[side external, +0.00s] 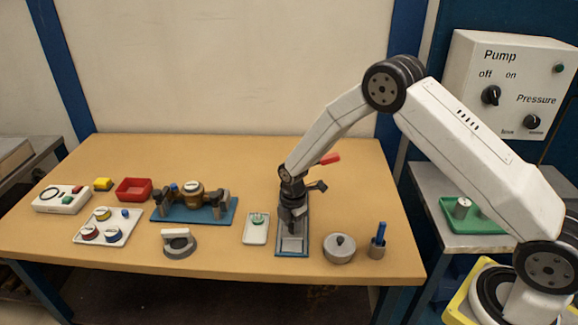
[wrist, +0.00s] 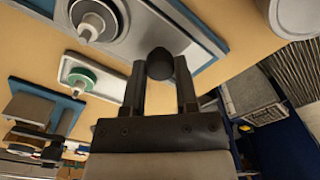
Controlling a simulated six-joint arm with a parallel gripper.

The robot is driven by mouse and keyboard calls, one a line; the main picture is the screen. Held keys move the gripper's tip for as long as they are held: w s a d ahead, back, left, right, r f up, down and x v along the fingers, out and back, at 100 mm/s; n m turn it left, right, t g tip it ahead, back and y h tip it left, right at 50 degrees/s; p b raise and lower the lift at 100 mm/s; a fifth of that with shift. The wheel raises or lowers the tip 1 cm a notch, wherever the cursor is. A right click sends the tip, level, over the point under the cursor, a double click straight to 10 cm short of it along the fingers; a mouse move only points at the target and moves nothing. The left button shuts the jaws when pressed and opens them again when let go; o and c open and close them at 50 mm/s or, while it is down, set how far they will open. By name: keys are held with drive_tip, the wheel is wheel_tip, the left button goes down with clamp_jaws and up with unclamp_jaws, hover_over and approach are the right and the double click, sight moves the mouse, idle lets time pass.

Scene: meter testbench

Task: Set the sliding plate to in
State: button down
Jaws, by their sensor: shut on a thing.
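The sliding plate (side external: 291,245) is a grey plate on a long blue-edged base at the front right of the table. It also shows in the wrist view as a grey surface (wrist: 140,42) at the top. My gripper (side external: 292,216) is low over this base. In the wrist view, my gripper (wrist: 160,75) has its two dark fingers on either side of a dark round knob (wrist: 160,63) and is shut on it. The fingers and wrist hide part of the plate and base in the side view.
A white tray with a green-ringed part (side external: 257,222) stands close left of the base. A lidded grey pot (side external: 340,249) and a grey cup with a blue tool (side external: 377,247) stand to the right. A red lever handle (side external: 330,158) rises behind my gripper.

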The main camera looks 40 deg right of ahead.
drive_tip(key=shift+w+d, duration=1.05)
drive_tip(key=shift+w, duration=0.05)
drive_tip(key=shift+c, duration=1.8)
unclamp_jaws()
wheel_tip(320, 180, up, 8)
drive_tip(key=shift+f, duration=0.1)
